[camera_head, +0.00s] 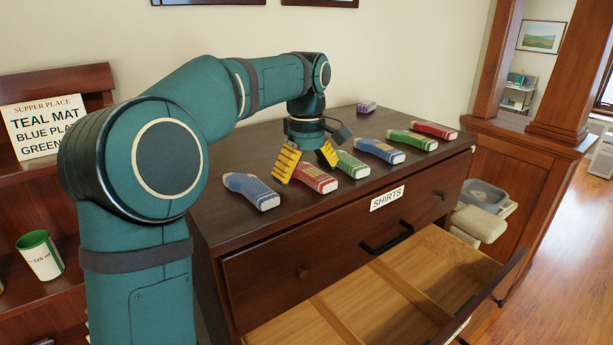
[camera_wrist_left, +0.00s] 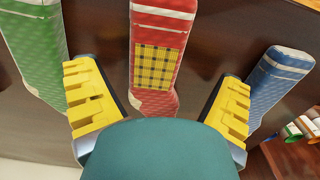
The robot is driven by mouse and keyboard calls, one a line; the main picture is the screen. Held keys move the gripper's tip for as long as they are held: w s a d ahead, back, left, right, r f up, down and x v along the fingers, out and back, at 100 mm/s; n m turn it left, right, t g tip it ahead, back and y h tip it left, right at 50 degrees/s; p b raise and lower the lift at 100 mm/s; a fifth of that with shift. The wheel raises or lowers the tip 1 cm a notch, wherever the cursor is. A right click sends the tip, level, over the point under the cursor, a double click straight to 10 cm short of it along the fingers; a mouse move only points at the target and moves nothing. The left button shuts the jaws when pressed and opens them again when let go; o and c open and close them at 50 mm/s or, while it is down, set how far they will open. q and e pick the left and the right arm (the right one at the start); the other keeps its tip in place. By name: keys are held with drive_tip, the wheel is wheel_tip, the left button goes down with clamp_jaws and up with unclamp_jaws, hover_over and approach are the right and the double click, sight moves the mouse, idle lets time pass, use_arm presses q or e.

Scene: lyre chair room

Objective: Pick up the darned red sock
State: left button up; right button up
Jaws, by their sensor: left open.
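The darned red sock (camera_head: 318,181) lies on the dresser top, under and just in front of my left gripper (camera_head: 306,163). In the left wrist view the red sock (camera_wrist_left: 163,28) has a yellow plaid patch and white bands. My left gripper (camera_wrist_left: 157,103) is open, its yellow fingers on either side of the sock with gaps between. I cannot tell how far the fingertips are above the top. Another red sock (camera_head: 434,130) lies at the far right of the row; any patch on it is too small to tell. My right gripper is not in view.
A blue sock (camera_head: 252,191) lies left of the darned one, a green sock (camera_head: 350,165) right of it. Another blue sock (camera_head: 380,151), a green sock (camera_head: 411,140) and a small purple item (camera_head: 366,107) are farther along. An open divided drawer (camera_head: 375,309) sticks out below.

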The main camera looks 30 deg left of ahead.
use_arm(q)
drive_tip(key=c, duration=1.1)
drive_tip(key=shift+c, duration=0.2)
